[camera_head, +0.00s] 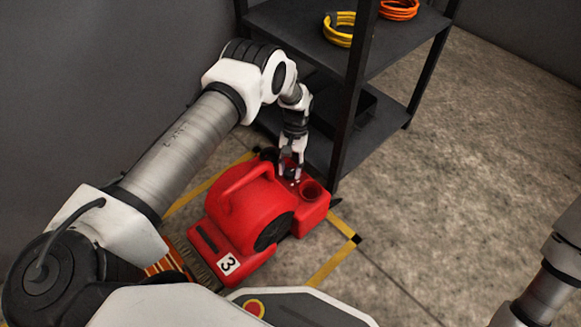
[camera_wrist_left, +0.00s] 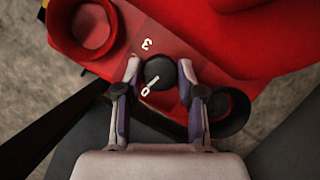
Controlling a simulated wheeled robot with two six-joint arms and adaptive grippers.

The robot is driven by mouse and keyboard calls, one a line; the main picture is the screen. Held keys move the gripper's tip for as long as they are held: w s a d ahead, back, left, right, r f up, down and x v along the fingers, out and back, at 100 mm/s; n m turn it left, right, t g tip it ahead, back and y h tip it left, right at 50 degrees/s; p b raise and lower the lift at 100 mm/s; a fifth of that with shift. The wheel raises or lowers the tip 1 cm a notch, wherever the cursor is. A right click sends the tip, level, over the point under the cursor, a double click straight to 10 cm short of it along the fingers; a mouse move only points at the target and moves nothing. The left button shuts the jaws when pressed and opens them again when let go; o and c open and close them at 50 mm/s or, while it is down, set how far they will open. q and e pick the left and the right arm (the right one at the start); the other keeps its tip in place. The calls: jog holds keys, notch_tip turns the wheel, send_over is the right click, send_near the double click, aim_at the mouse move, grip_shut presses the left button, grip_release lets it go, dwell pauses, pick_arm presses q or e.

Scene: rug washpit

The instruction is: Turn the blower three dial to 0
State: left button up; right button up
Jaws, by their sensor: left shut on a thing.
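The red blower (camera_head: 252,208) with a "3" label (camera_head: 228,264) stands on the floor in the head view. Its black dial (camera_wrist_left: 164,73) is in the wrist view, on the red panel between a "3" mark and a "0" mark (camera_wrist_left: 146,92). The dial's white pointer line points toward the "0". My left gripper (camera_wrist_left: 160,66) is shut on the dial, one finger on each side. In the head view the left gripper (camera_head: 290,166) reaches down onto the blower's top, and the dial is hidden there. My right gripper is out of view.
A dark metal shelf (camera_head: 351,90) stands close behind the blower, with a yellow cable coil (camera_head: 339,29) and an orange one (camera_head: 398,9). Yellow tape (camera_head: 333,262) marks the floor around the blower. The concrete floor (camera_head: 460,170) to the right is clear.

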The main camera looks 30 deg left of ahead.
pick_arm(q)
jog(key=shift+n+h, duration=0.5)
jog(key=shift+n, duration=0.8)
jog(key=o, duration=1.1)
jog(key=shift+f, duration=0.1)
jog(key=shift+o, duration=0.2)
jog(key=v, duration=0.7)
jog(key=shift+r, duration=0.3)
jog(key=shift+a+p, duration=0.15)
jog(key=shift+p, duration=0.15)
